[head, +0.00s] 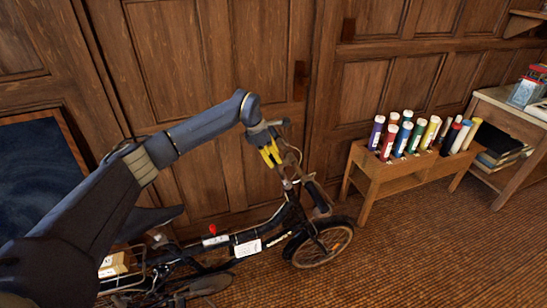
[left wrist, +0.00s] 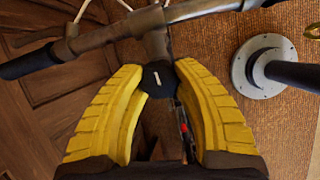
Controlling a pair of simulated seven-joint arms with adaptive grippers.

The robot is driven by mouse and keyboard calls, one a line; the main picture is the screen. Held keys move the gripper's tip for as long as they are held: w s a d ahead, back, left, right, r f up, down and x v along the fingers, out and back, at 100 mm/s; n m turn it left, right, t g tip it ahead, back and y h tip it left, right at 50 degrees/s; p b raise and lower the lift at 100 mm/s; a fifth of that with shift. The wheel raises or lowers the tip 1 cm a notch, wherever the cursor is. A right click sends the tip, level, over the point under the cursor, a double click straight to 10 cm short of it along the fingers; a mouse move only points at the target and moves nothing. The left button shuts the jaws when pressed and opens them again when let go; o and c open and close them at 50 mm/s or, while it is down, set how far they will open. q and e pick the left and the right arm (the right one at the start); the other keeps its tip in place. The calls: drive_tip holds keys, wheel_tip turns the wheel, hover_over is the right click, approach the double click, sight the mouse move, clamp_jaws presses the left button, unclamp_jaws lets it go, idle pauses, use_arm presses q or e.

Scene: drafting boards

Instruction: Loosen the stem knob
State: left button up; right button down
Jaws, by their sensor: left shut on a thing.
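A black bicycle (head: 293,215) stands on the floor in front of the panelled wall, its front wheel to the right. My left gripper (head: 270,153), with yellow fingers, is at the top of its handlebar stem. In the left wrist view, the black knob (left wrist: 158,79) with a white mark sits between the fingertips of my left gripper (left wrist: 160,72), which is shut on it. The handlebar (left wrist: 105,38) runs just beyond the knob, and the stem (left wrist: 157,42) meets it there. In the head view the knob is hidden by the gripper. My right gripper is not in view.
A wooden rack (head: 385,170) of coloured tubes stands to the right. Beyond it is a side table (head: 505,115). The wood-panelled wall (head: 210,70) is close behind the handlebar. The brown floor (head: 425,245) at front right is clear. A round grey base (left wrist: 263,68) shows beside the handlebar.

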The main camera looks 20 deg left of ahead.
use_arm(q)
drive_tip(key=shift+n, duration=0.3)
drive_tip(key=n, duration=0.5)
drive_tip(key=shift+n, duration=0.3)
drive_tip(key=n, duration=0.5)
drive_tip(key=shift+n+y, duration=0.3)
drive_tip(key=n, duration=0.5)
drive_tip(key=shift+r+n, duration=0.1)
drive_tip(key=shift+n, duration=3)
clamp_jaws()
drive_tip(key=o, duration=1.3)
unclamp_jaws()
drive_tip(key=shift+v, duration=5.95)
